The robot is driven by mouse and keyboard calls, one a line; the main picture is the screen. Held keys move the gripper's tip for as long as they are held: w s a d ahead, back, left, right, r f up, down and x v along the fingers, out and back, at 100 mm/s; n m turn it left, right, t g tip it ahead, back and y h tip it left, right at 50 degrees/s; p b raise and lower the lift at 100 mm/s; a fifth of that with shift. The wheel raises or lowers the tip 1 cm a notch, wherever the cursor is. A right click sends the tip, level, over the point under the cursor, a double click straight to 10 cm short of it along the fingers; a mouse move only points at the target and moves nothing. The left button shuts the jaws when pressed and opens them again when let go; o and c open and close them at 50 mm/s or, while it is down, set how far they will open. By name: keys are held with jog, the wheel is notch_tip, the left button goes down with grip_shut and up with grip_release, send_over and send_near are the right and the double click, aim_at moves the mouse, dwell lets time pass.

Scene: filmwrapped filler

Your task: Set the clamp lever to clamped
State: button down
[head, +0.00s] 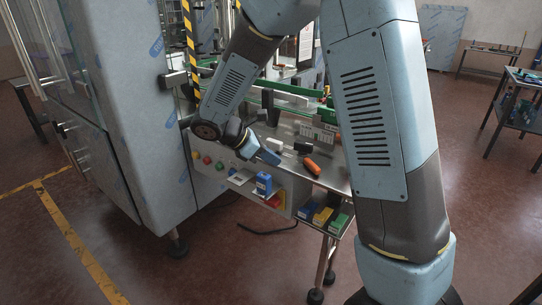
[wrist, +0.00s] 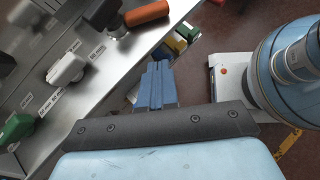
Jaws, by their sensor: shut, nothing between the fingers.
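My gripper (head: 270,157) is shut and empty, at the front edge of the metal machine table. In the wrist view its blue fingers (wrist: 157,75) lie together, apart from every handle. Several handles stand on the tabletop with small labels beside them: an orange one (wrist: 147,12), a black one (wrist: 103,14), a white one (wrist: 66,68) and a green one (wrist: 16,128). In the head view the orange handle (head: 312,167) lies right of my gripper.
Below the table edge is a panel with coloured buttons (head: 207,160) and a blue box (head: 264,184). Small coloured boxes (head: 322,216) sit on a lower shelf. A large wrapped cabinet (head: 130,100) stands at left. A green rail (head: 293,89) runs behind the handles.

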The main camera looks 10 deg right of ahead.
aim_at(312, 166)
jog(key=x, duration=0.5)
jog(key=d+r+x, duration=0.1)
jog(key=x, duration=0.2)
jog(key=shift+w+d, duration=0.15)
jog(key=shift+d, duration=0.75)
